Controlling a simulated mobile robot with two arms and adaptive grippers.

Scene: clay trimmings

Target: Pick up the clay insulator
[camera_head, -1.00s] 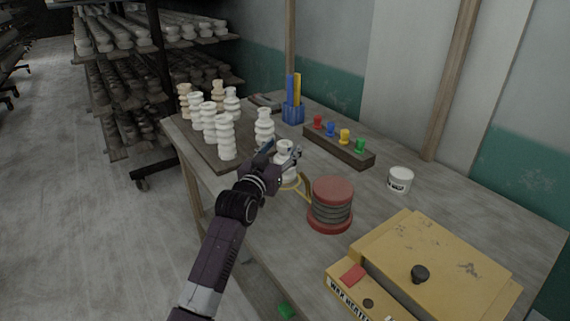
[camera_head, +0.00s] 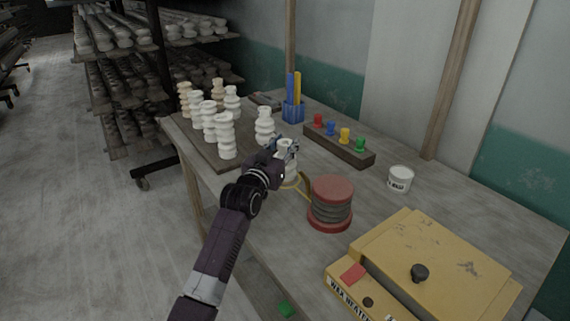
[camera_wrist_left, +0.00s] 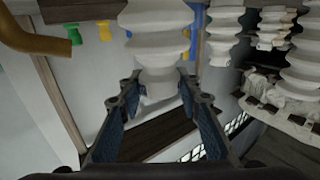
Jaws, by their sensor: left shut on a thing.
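A white ribbed clay insulator (camera_wrist_left: 155,45) stands between the two fingers of my left gripper (camera_wrist_left: 158,95) in the left wrist view. In the head view this insulator (camera_head: 289,176) is near the middle of the wooden table, partly hidden by my left gripper (camera_head: 286,147). The gripper is shut on the insulator. I cannot tell whether its base is off the table. Another white insulator (camera_head: 265,127) stands just behind it to the left. Several more white and tan insulators (camera_head: 226,135) stand on a dark board (camera_head: 189,137) at the table's left. My right gripper is not in view.
A red spool (camera_head: 332,190) stands close to the right of the gripper, with a yellow curved piece (camera_head: 303,187) between. A yellow wax heater (camera_head: 430,262), white jar (camera_head: 400,179), rack of coloured pieces (camera_head: 338,146) and blue holder (camera_head: 293,113) are also on the table.

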